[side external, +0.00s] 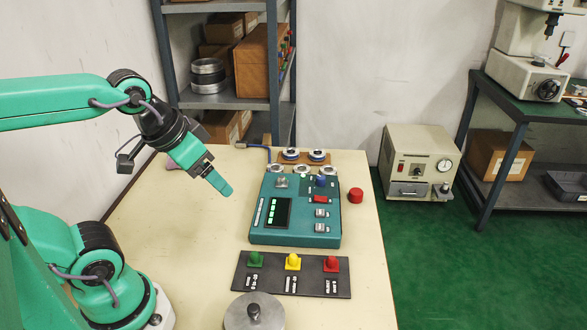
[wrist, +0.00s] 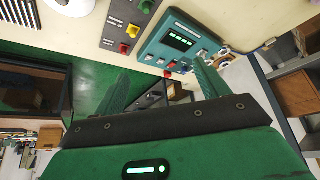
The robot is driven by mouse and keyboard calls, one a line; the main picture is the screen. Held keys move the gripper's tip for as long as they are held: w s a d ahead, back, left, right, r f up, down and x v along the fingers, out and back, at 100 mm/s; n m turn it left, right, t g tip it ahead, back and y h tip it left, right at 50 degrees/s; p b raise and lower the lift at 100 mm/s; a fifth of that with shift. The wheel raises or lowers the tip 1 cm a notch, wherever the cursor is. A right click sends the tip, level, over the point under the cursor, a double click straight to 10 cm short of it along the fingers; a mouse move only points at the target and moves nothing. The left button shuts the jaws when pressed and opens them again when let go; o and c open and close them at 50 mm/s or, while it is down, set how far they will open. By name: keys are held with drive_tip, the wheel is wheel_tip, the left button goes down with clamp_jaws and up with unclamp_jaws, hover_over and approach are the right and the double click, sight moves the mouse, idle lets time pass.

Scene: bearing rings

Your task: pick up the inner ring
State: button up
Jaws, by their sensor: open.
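Several small silvery rings are grouped at the far edge of the table in the side view. Two rings with dark blue around them (side external: 290,153) (side external: 317,155) sit on a brown base; paler rings (side external: 279,169) (side external: 328,170) are in front, behind the teal control box. I cannot tell which one is the inner ring. In the wrist view the rings (wrist: 226,56) show small, partly behind the right finger. My gripper (side external: 221,186) is tilted downward above the table, left of the box and well apart from the rings. Its fingers (wrist: 160,66) are spread with nothing between them.
The teal control box (side external: 260,228) stands between the rings and the table's front. A black panel with green, yellow and red knobs (side external: 291,284) and a round grey disc (side external: 254,316) are nearer. A red cylinder (side external: 355,195) stands right of the box.

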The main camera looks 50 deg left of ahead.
drive_tip(key=shift+w+r, duration=0.1)
drive_tip(key=w+a+r+n+g, duration=0.1)
drive_tip(key=w+a+r+n, duration=0.15)
drive_tip(key=w, duration=0.85)
drive_tip(key=w+a+r+n+g, duration=0.15)
drive_tip(key=w+a, duration=0.25)
drive_tip(key=w, duration=0.8)
drive_tip(key=w+a+f+n+g, duration=0.1)
drive_tip(key=w+a+f, duration=0.5)
drive_tip(key=w+f, duration=0.2)
drive_tip(key=w+a+f+n+g, duration=0.1)
drive_tip(key=w+a+f+g, duration=0.1)
drive_tip(key=w+a+f, duration=0.3)
wheel_tip(320, 180, down, 8)
drive_tip(key=w, duration=0.3)
drive_tip(key=shift+a+n, duration=0.35)
drive_tip(key=shift+n, duration=0.05)
drive_tip(key=shift+f, duration=1.2)
